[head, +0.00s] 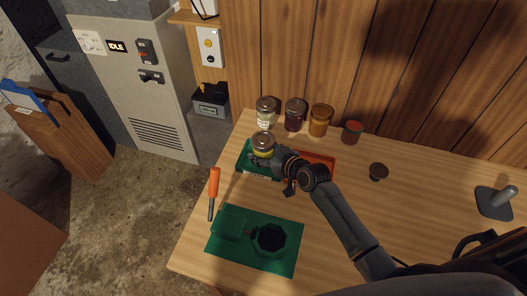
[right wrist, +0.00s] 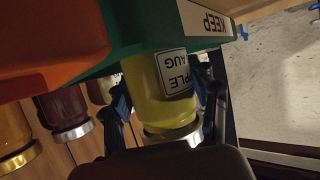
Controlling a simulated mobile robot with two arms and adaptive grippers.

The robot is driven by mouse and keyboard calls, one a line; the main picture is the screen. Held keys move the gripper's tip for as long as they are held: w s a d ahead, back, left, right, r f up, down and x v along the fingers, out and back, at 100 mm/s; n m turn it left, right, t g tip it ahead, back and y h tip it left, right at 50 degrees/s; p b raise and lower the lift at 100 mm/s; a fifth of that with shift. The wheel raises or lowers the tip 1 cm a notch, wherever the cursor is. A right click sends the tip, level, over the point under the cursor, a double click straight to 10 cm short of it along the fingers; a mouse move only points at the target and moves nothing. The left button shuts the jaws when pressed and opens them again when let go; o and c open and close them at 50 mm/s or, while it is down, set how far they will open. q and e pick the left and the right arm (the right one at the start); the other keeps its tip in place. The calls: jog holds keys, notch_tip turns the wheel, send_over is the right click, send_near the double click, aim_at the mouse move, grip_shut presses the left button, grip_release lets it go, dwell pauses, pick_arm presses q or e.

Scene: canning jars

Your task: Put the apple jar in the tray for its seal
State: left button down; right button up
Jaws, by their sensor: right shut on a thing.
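The apple jar (head: 263,143) holds yellow contents and has a silver lid; its label, partly reading "APPLE" and "AUG", shows in the right wrist view (right wrist: 160,85). My right gripper (head: 260,158) is shut around the jar, with a finger on each side of it in the right wrist view (right wrist: 165,105). The jar is upright at the green tray (head: 245,168), which carries a "KEEP" label (right wrist: 206,18). I cannot tell whether the jar's base touches the tray floor. A red-orange tray (head: 325,160) adjoins on the right, partly hidden by my arm. My left gripper is not in view.
A pale jar (head: 265,115), a dark red jar (head: 295,116) and an amber jar (head: 320,121) stand behind the trays. A red-topped jar (head: 352,133) and a dark round object (head: 378,171) are rightward. An orange-handled tool (head: 214,183) and green mat (head: 226,249) lie in front.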

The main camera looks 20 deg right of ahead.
jog(key=o, duration=1.5)
jog(key=shift+r, duration=0.15)
jog(key=v, duration=1.2)
